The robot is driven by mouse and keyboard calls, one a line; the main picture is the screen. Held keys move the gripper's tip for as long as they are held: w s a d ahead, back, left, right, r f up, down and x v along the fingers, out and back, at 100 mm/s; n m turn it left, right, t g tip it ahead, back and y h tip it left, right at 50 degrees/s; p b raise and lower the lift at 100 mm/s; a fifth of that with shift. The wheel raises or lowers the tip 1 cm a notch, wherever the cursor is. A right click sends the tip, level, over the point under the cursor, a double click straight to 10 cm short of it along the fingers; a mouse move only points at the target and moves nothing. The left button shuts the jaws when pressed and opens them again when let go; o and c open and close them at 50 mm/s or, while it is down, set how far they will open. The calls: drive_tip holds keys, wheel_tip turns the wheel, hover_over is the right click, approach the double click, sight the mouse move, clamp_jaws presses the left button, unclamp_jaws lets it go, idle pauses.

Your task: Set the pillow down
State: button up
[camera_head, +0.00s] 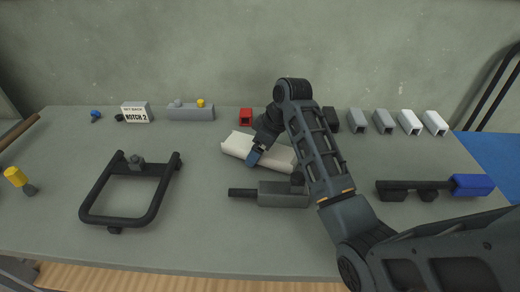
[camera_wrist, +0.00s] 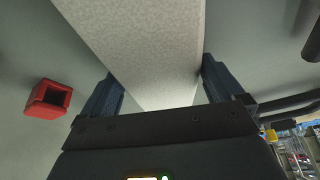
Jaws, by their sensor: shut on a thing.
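The pillow is a long off-white padded block (camera_head: 237,146) lying at a slant near the middle of the grey table in the head view. It fills the upper middle of the wrist view (camera_wrist: 150,45). My gripper (camera_head: 254,158) is over the pillow, with one blue-tipped finger in front of its near side. In the wrist view the two fingers of my gripper (camera_wrist: 158,92) stand on either side of the pillow, shut on it. Whether the pillow touches the table is hard to tell.
A grey block with a black rod (camera_head: 283,194) lies just in front of the pillow. A red hollow block (camera_head: 246,117) stands behind it, and also shows in the wrist view (camera_wrist: 49,98). A black U-shaped frame (camera_head: 150,217) lies left. Grey and white hollow blocks (camera_head: 383,121) line the back right.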

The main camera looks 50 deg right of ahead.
drive_tip(key=v, duration=0.2)
drive_tip(key=w+v, duration=0.1)
drive_tip(key=v, duration=0.1)
drive_tip(key=shift+s+d+r+b, duration=0.1)
drive_tip(key=shift+d+r+b, duration=0.1)
drive_tip(key=shift+r+b, duration=0.1)
drive_tip(key=s+d+r+p, duration=0.1)
drive_tip(key=s+d+r, duration=0.1)
drive_tip(key=s+d+r+p, duration=0.1)
drive_tip(key=s+r, duration=0.1)
drive_tip(key=s+d+r+p, duration=0.1)
drive_tip(key=s+d+r, duration=0.1)
drive_tip(key=s, duration=0.1)
drive_tip(key=shift+d, duration=0.3)
drive_tip(key=shift+s+d+r+p, duration=0.2)
drive_tip(key=shift+s+d+p, duration=0.3)
drive_tip(key=shift+s, duration=0.2)
